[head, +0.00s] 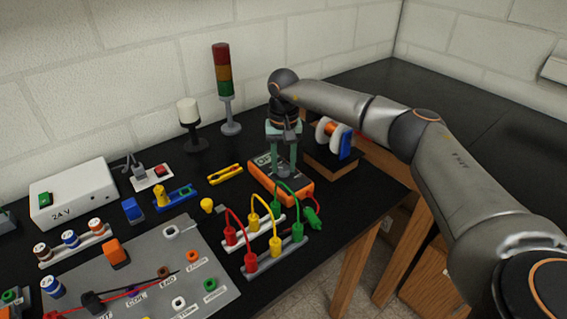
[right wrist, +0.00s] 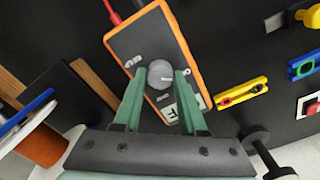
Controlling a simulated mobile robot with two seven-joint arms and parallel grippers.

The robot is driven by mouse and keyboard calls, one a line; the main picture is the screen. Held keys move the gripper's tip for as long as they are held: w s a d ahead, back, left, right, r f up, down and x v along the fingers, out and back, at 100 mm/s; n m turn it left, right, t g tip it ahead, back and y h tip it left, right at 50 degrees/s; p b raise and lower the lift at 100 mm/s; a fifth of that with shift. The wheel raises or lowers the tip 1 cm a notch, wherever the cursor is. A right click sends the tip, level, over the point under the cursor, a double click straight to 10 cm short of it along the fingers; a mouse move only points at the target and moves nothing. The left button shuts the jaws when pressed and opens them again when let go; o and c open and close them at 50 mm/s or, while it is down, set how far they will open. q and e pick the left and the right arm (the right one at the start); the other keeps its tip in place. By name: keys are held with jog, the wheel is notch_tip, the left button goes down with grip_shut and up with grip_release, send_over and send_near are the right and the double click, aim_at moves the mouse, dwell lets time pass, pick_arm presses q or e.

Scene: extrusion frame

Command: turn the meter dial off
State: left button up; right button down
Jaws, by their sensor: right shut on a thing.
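The meter (head: 300,192) is a dark-faced box with an orange rim, lying on the black bench. In the right wrist view the meter (right wrist: 140,45) has a round grey dial (right wrist: 159,76) near its middle. My right gripper (head: 283,172) reaches down over the meter from above. In the right wrist view its green fingers (right wrist: 160,78) are shut on the dial, one on each side. A pale panel with dark lettering (right wrist: 172,115) shows partly between the fingers. In the head view the fingers hide the dial. My left gripper is out of view.
Red, yellow and green leads on rails (head: 275,262) stand close in front of the meter. A spool stand (head: 330,150) is just behind it to the right.

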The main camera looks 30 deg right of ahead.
aim_at(284, 167)
jog(key=shift+n, duration=0.5)
jog(key=shift+c, duration=2.3)
grip_release()
notch_tip(284, 167, up, 13)
jog(key=shift+f+b, duration=0.2)
jog(key=shift+b, duration=0.25)
